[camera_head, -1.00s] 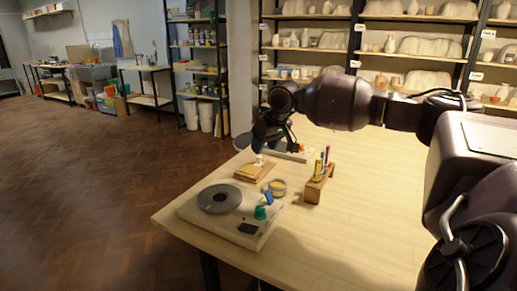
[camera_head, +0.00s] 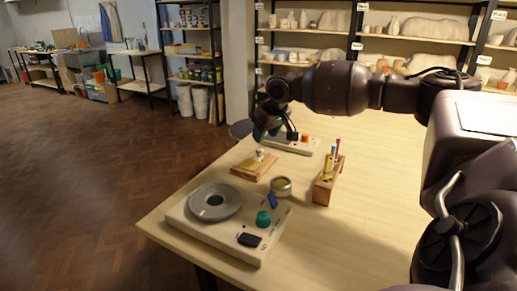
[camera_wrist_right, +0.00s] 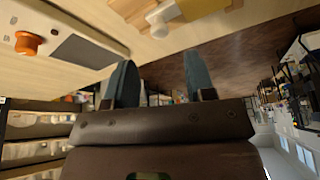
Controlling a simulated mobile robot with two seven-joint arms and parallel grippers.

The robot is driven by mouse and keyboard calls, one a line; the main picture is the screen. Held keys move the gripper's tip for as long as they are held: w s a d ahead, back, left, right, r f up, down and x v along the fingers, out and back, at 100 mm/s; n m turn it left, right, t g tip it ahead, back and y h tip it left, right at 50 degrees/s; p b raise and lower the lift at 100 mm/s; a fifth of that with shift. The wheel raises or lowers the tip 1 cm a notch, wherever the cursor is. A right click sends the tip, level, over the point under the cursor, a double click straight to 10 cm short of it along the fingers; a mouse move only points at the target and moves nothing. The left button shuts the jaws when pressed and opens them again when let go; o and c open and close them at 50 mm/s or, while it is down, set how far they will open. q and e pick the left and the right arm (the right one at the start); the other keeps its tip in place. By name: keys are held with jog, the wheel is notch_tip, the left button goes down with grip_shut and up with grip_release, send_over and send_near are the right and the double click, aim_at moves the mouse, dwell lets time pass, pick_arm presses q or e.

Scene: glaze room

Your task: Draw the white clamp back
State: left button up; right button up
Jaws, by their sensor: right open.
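The white clamp (camera_head: 259,154) is a small white piece on top of a wooden block (camera_head: 245,170) with a yellow patch, near the table's left edge. In the right wrist view the clamp (camera_wrist_right: 158,22) shows as a short white cylinder at the block's (camera_wrist_right: 128,8) edge. My right gripper (camera_head: 267,133) is above and behind the clamp in the head view. In the wrist view my right gripper (camera_wrist_right: 160,65) has its two blue-grey fingers apart with nothing between them. The clamp lies beyond the fingertips, apart from them. My left gripper is not in view.
A white device with a grey disc (camera_head: 214,203) and green knob stands at the table's front. A small round tin (camera_head: 281,185) and a wooden pen holder (camera_head: 327,181) stand right of the block. A second white device (camera_head: 300,147) is behind. The table's right side looks clear.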

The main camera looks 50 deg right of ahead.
aim_at(259, 149)
jog(key=b+x, duration=0.1)
jog(key=x, duration=0.5)
jog(key=shift+w+f, duration=0.1)
jog(key=shift+c, duration=0.3)
grip_shut()
